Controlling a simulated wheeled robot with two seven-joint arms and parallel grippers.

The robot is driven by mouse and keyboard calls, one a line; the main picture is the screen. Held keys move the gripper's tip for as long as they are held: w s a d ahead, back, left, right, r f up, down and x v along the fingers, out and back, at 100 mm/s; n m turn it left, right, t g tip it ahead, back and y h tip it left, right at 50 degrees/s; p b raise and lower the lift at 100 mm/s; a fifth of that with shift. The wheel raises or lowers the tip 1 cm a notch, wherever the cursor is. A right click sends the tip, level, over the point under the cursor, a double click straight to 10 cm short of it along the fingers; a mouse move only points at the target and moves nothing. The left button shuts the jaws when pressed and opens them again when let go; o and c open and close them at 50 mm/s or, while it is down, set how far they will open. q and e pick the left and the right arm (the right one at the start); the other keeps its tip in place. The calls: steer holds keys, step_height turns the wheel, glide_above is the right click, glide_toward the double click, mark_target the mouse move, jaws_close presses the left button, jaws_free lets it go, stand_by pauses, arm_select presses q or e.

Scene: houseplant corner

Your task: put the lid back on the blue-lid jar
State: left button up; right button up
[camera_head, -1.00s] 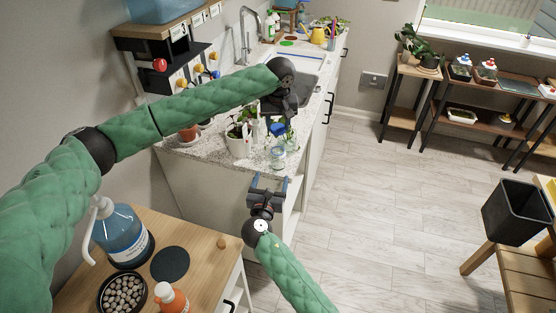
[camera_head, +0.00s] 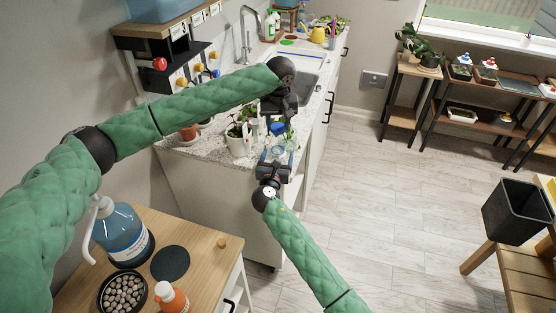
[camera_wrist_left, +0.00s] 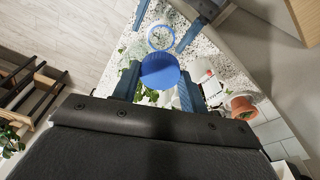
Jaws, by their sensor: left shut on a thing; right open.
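The blue lid (camera_head: 277,128) is held between the fingers of my left gripper (camera_head: 277,120), above the counter's near end. In the left wrist view the lid (camera_wrist_left: 160,70) shows as a flat blue disc between the blue fingers. The clear open jar (camera_head: 278,149) stands on the counter below. Its round rim (camera_wrist_left: 160,37) shows in the left wrist view, apart from the lid in the picture. My right gripper (camera_head: 276,160) is open, with its fingers on either side of the jar. Whether they touch it I cannot tell.
A white pot with a plant (camera_head: 238,142) stands left of the jar, with other leafy stems close by. A terracotta pot (camera_head: 188,132) is further left. The sink (camera_head: 303,84) lies behind. The floor (camera_head: 390,200) to the right is clear.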

steer(key=shift+w, duration=0.3)
steer(key=c, duration=1.5)
arm_select(q)
steer(key=shift+s+f, duration=0.1)
steer(key=shift+f, duration=2.35)
arm_select(e)
steer(key=shift+o, duration=0.2)
arm_select(q)
steer(key=shift+f, duration=0.15)
steer(key=shift+f, duration=0.75)
steer(key=shift+f, duration=0.55)
